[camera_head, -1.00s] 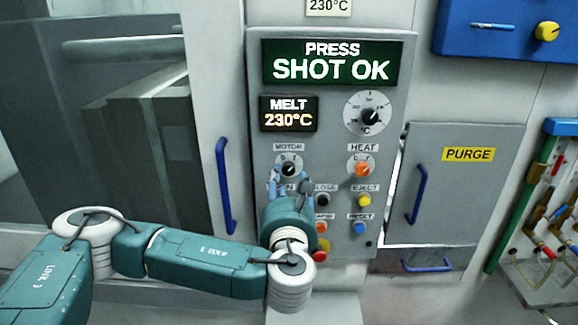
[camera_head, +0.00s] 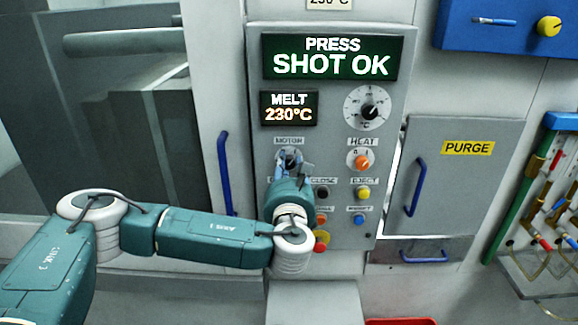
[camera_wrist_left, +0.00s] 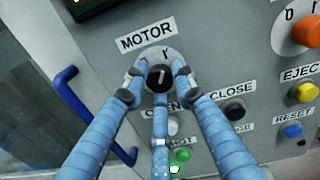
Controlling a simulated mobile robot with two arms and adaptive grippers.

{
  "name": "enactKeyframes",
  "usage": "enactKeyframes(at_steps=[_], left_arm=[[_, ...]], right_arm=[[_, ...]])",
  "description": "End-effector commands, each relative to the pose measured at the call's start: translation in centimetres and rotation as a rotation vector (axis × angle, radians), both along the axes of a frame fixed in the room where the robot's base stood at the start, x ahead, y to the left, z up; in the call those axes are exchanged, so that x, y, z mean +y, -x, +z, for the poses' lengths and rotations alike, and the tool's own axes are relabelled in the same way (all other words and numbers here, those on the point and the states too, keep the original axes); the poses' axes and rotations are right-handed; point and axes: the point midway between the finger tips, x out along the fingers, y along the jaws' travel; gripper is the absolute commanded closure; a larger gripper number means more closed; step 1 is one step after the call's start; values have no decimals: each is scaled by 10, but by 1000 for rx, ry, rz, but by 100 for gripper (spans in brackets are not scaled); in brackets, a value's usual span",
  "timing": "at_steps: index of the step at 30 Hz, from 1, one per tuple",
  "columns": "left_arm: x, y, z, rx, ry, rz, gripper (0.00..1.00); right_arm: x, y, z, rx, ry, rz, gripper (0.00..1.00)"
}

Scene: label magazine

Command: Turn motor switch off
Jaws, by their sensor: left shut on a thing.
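The motor switch is a black round knob with a white pointer line on a pale dial under the MOTOR label (camera_head: 288,141). In the left wrist view the knob (camera_wrist_left: 159,76) sits between my fingers, its line close to upright. An "I" mark shows above it; the other mark is hidden. My left gripper (camera_head: 290,163) is at the switch in the head view, its blue fingers covering most of it. In the left wrist view its three fingers (camera_wrist_left: 157,84) are closed around the knob. My right gripper is not in view.
The HEAT knob (camera_head: 361,160) is orange, right of the switch. Several push buttons lie below, including CLOSE (camera_head: 321,192), EJECT (camera_head: 362,193) and a red knob (camera_head: 321,241). A blue door handle (camera_head: 226,174) stands left. A red tray (camera_head: 400,322) shows at the bottom.

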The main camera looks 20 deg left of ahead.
Motion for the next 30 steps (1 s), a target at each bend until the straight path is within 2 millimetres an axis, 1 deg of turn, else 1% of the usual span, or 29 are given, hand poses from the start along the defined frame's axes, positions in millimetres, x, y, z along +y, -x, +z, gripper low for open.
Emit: enactKeyframes(at_steps=[5, 11, 17, 30], left_arm=[[0, 0, -1, -6, 19, 1, 100], [1, 0, -4, -28, 98, 2, 100], [1, 0, -6, -68, 247, 2, 100], [1, 0, -5, -185, 648, 2, 100]], right_arm=[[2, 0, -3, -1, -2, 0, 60], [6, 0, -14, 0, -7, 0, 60], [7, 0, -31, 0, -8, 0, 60], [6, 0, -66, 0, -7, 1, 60]])
